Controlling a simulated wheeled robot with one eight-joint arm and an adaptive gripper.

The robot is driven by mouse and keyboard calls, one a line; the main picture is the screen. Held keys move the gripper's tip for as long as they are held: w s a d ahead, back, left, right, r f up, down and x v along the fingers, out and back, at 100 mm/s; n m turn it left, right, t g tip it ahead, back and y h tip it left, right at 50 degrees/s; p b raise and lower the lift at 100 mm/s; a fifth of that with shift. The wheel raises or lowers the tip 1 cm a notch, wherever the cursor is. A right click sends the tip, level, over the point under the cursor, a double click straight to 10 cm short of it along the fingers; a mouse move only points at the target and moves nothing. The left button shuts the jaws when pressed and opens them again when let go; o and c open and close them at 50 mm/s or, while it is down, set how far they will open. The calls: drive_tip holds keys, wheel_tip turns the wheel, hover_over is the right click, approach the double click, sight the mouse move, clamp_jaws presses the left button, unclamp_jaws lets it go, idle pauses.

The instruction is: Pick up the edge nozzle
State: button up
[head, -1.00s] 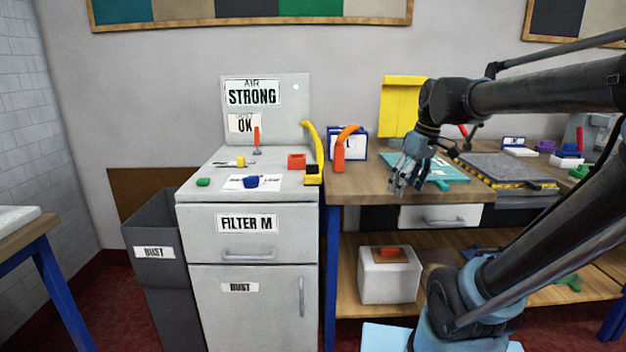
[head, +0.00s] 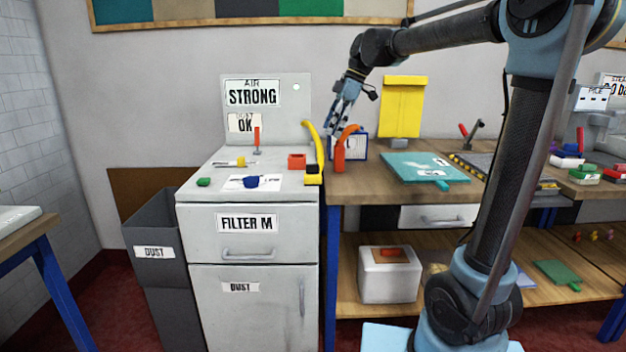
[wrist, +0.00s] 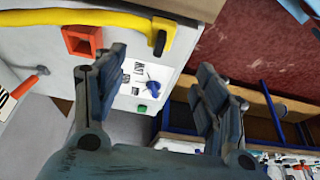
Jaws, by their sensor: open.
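No part is plainly marked as the edge nozzle, and I cannot tell which it is. On the grey cabinet top (head: 215,182) are a red block (head: 296,161) with a dark square opening, a blue piece (head: 251,182) on a printed sheet, a small green piece (head: 203,182) and a long yellow tube-like piece (head: 314,143) at the right edge. My gripper (head: 335,122) is open and empty, above the cabinet's right side near the yellow piece. In the wrist view my gripper (wrist: 160,75) shows spread fingers, with the red block (wrist: 82,41) and blue piece (wrist: 152,86) beyond.
An orange curved-handled tool (head: 340,154) and a blue-white box (head: 354,146) stand beside the yellow piece. A dust bin (head: 157,230) is left.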

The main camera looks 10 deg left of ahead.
hover_over(312, 174)
drive_tip(key=w+d, duration=0.2)
drive_tip(key=f, duration=1)
drive_tip(key=shift+s+d+f, duration=0.1)
drive_tip(key=shift+s+f, duration=0.1)
drive_tip(key=shift+f, duration=0.1)
drive_tip(key=shift+x, duration=2.7)
drive_tip(key=shift+c, duration=0.6)
drive_tip(key=shift+r, duration=0.1)
drive_tip(key=c, duration=1.3)
wheel_tip(312, 174, up, 10)
